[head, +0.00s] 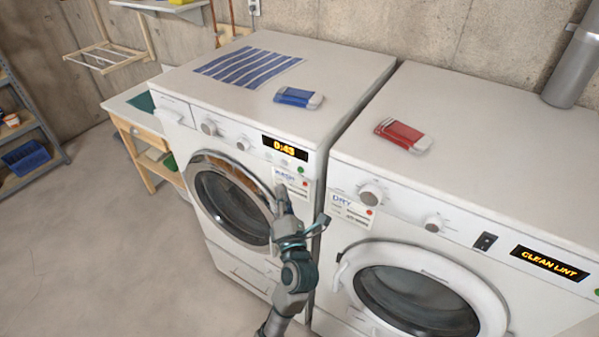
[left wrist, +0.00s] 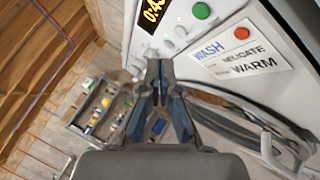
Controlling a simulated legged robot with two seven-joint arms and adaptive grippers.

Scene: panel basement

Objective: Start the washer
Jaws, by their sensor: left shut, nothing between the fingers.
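The washer (head: 180,82) is the white machine on the left, with its round door (head: 232,205) shut. Its display (head: 284,147) reads 0:43 and also shows in the left wrist view (left wrist: 152,14). My left gripper (head: 283,196) is shut and empty in front of the washer's right front, below the buttons. Its closed fingertips (left wrist: 159,68) show in the left wrist view. Contact with the washer cannot be told. My right gripper is out of view.
The dryer (head: 480,130) stands to the right, its display (head: 549,263) reading CLEAN LINT. A striped cloth (head: 248,67) and a blue-and-white object (head: 298,97) lie on the washer; a red object (head: 403,134) lies on the dryer. Open floor (head: 90,240) is at left.

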